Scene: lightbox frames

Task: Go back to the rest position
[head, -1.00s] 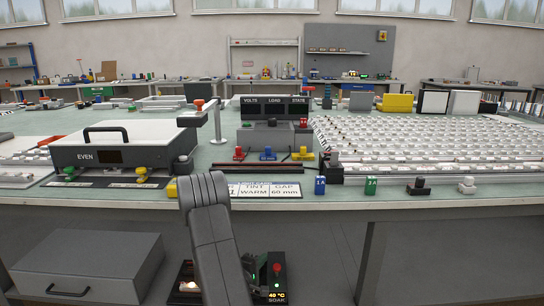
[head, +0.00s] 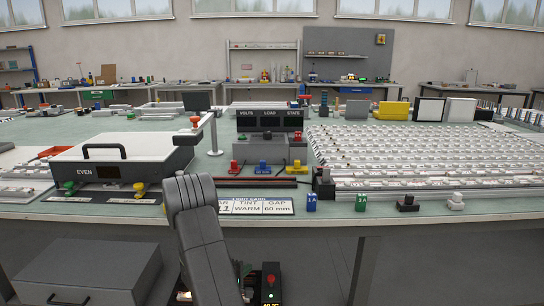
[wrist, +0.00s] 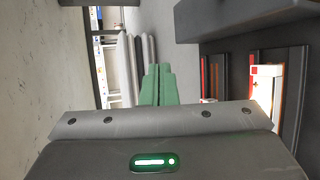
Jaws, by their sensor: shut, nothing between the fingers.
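My gripper shows in the wrist view, where its green fingers (wrist: 157,86) are together with nothing between them. In the head view only a grey link of my arm shows, rising from the bottom edge in front of the workbench (head: 330,222); the gripper itself is hidden there. In the wrist view dark units with orange-red strips and a bright glowing part (wrist: 266,88) lie to the right of the fingers, apart from them.
A grey cabinet (head: 85,272) stands at lower left under the bench. A dark unit with a red button (head: 271,281) is low beside my arm. The EVEN box (head: 115,160), switches and a white rack (head: 410,150) crowd the bench top.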

